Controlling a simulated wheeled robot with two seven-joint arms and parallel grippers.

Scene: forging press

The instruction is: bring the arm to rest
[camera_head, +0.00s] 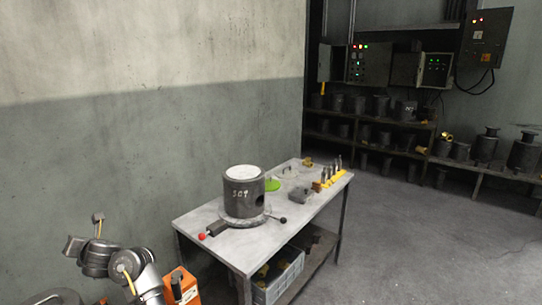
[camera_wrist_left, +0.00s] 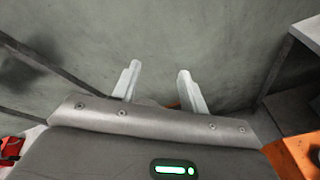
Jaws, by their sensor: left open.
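My left arm (camera_head: 125,264) stands at the lower left in the head view, in front of the grey wall and left of the table. In the left wrist view my left gripper (camera_wrist_left: 158,82) shows two pale fingers spread apart. Nothing is between them, and they point toward the bare wall. The fingers cannot be made out clearly in the head view. My right gripper is in neither view.
A metal table (camera_head: 205,221) stands right of the arm, bearing a dark cylinder marked 509 (camera_head: 244,192) and small tools. A grey crate (camera_head: 278,276) sits beneath. An orange box (camera_head: 181,287) is close to the arm. The floor (camera_head: 400,240) at right is clear.

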